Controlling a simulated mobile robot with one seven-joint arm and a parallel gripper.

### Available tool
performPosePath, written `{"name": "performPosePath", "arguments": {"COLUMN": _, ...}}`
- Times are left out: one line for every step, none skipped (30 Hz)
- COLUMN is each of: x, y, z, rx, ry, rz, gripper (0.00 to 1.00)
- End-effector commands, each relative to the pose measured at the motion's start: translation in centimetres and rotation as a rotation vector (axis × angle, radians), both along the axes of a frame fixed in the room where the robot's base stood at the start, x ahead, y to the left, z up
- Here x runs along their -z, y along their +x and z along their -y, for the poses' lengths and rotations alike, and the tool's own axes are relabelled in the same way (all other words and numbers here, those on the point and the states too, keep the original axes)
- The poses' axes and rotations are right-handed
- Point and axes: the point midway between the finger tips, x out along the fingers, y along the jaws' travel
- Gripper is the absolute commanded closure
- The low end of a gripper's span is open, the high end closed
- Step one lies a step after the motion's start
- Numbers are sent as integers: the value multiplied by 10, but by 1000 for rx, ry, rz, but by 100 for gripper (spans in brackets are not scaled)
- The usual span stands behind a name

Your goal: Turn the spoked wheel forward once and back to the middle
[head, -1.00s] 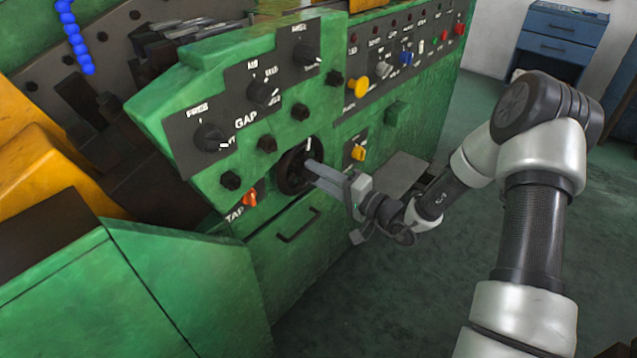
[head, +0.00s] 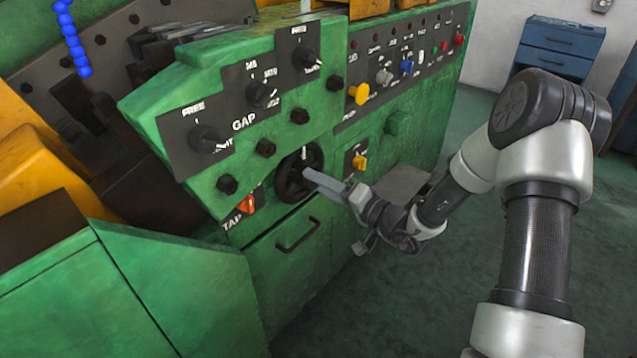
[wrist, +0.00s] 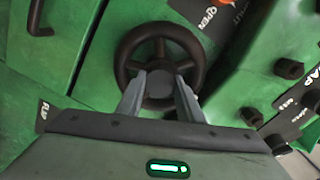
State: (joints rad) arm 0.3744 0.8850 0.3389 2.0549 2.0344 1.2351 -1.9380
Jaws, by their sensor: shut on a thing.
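The dark spoked wheel (head: 291,183) sits on the front of the green machine, below the row of black knobs. In the wrist view the wheel (wrist: 124,56) shows its rim, spokes and round hub. My gripper (head: 307,173) reaches it from the right in the head view. In the wrist view my gripper (wrist: 160,88) has its two grey fingers on either side of the hub area, at the near part of the wheel. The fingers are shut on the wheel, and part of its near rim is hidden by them.
An orange switch (head: 246,204) marked TAP sits left of the wheel, and a yellow knob (head: 359,162) sits to its right. A black handle (head: 297,236) is below the wheel. A panel with dark knobs (head: 208,139) slants above. Open green floor (head: 400,300) lies in front.

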Motion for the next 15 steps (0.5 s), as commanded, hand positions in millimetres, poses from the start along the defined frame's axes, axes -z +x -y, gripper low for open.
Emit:
{"name": "performPosePath", "arguments": {"x": 0, "y": 0, "z": 0, "rx": 0, "ry": 0, "rz": -2, "gripper": 63}}
{"name": "performPosePath", "arguments": {"x": 0, "y": 0, "z": 0, "rx": 0, "ry": 0, "rz": -2, "gripper": 58}}
{"name": "performPosePath", "arguments": {"x": 0, "y": 0, "z": 0, "rx": 0, "ry": 0, "rz": -2, "gripper": 51}}
{"name": "performPosePath", "arguments": {"x": 0, "y": 0, "z": 0, "rx": 0, "ry": 0, "rz": -2, "gripper": 48}}
{"name": "performPosePath", "arguments": {"x": 0, "y": 0, "z": 0, "rx": 0, "ry": 0, "rz": -2, "gripper": 48}}
{"name": "performPosePath", "arguments": {"x": 0, "y": 0, "z": 0, "rx": 0, "ry": 0, "rz": -2, "gripper": 48}}
{"name": "performPosePath", "arguments": {"x": 0, "y": 0, "z": 0, "rx": 0, "ry": 0, "rz": -2, "gripper": 48}}
{"name": "performPosePath", "arguments": {"x": 0, "y": 0, "z": 0, "rx": 0, "ry": 0, "rz": -2, "gripper": 48}}
{"name": "performPosePath", "arguments": {"x": 0, "y": 0, "z": 0, "rx": 0, "ry": 0, "rz": -2, "gripper": 48}}
{"name": "performPosePath", "arguments": {"x": 0, "y": 0, "z": 0, "rx": 0, "ry": 0, "rz": -2, "gripper": 48}}
{"name": "performPosePath", "arguments": {"x": 0, "y": 0, "z": 0, "rx": 0, "ry": 0, "rz": -1, "gripper": 48}}
{"name": "performPosePath", "arguments": {"x": 0, "y": 0, "z": 0, "rx": 0, "ry": 0, "rz": -1, "gripper": 48}}
{"name": "performPosePath", "arguments": {"x": 0, "y": -1, "z": 1, "rx": 0, "ry": 0, "rz": -1, "gripper": 48}}
{"name": "performPosePath", "arguments": {"x": 0, "y": -1, "z": 2, "rx": 0, "ry": 0, "rz": -1, "gripper": 48}}
{"name": "performPosePath", "arguments": {"x": 0, "y": -3, "z": 4, "rx": 2, "ry": 0, "rz": -2, "gripper": 48}}
